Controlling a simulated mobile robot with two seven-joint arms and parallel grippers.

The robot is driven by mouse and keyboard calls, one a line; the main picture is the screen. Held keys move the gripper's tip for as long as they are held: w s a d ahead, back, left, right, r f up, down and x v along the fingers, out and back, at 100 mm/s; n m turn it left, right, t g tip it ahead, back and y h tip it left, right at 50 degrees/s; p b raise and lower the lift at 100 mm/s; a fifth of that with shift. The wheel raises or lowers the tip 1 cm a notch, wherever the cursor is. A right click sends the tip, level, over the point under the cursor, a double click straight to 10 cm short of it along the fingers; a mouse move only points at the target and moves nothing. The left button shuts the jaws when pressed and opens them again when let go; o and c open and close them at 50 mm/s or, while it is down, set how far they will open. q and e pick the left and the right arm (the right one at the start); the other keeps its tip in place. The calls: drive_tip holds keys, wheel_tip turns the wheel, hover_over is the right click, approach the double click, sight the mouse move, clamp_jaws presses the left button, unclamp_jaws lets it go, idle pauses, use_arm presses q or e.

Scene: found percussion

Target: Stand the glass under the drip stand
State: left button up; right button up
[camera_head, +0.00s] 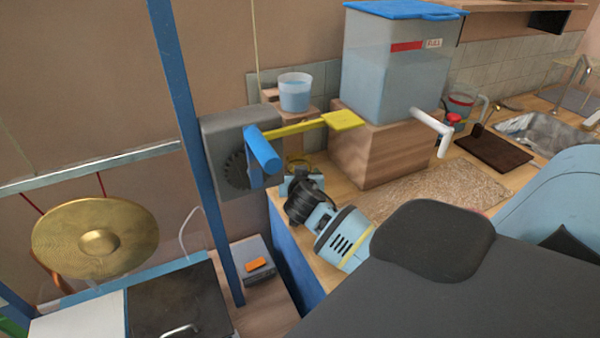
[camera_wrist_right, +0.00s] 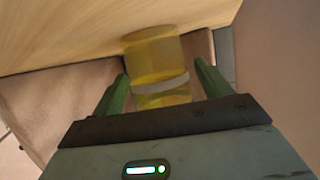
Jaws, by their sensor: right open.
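A yellow see-through glass (camera_wrist_right: 152,58) with a pale band sits between the two green fingers of my right gripper (camera_wrist_right: 160,92) in the right wrist view. The fingers are open, with visible room on both sides of the glass. In the head view my right gripper (camera_head: 298,178) is over the bench's left end, and only a yellowish bit of the glass (camera_head: 299,162) shows behind it. Behind that, a clear cup of bluish liquid (camera_head: 295,94) stands on a small wooden stand (camera_head: 312,105); I cannot tell whether this is the drip stand. My left gripper is not in view.
A yellow paddle (camera_head: 340,120) on a grey crank box (camera_head: 225,135) reaches across near my gripper. A blue-lidded water tank (camera_head: 390,65) with a white spout stands on a wooden block (camera_head: 375,155). A gong (camera_head: 95,240) hangs left. A speckled mat (camera_head: 430,195) lies on the bench.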

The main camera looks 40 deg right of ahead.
drive_tip(key=shift+s+a+f, duration=0.1)
drive_tip(key=shift+a+f, duration=0.1)
drive_tip(key=shift+f, duration=0.3)
drive_tip(key=shift+s+a+r+p, duration=0.1)
drive_tip(key=shift+s+a+p, duration=0.1)
drive_tip(key=shift+a+p, duration=0.1)
drive_tip(key=v, duration=0.5)
drive_tip(key=r+v, duration=0.1)
drive_tip(key=v, duration=0.4)
drive_tip(key=shift+w+d, duration=0.15)
drive_tip(key=shift+d, duration=0.1)
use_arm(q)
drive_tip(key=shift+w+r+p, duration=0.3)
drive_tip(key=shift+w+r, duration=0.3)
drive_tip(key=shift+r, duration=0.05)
use_arm(e)
drive_tip(key=shift+s+a+r, duration=0.35)
drive_tip(key=shift+s, duration=0.1)
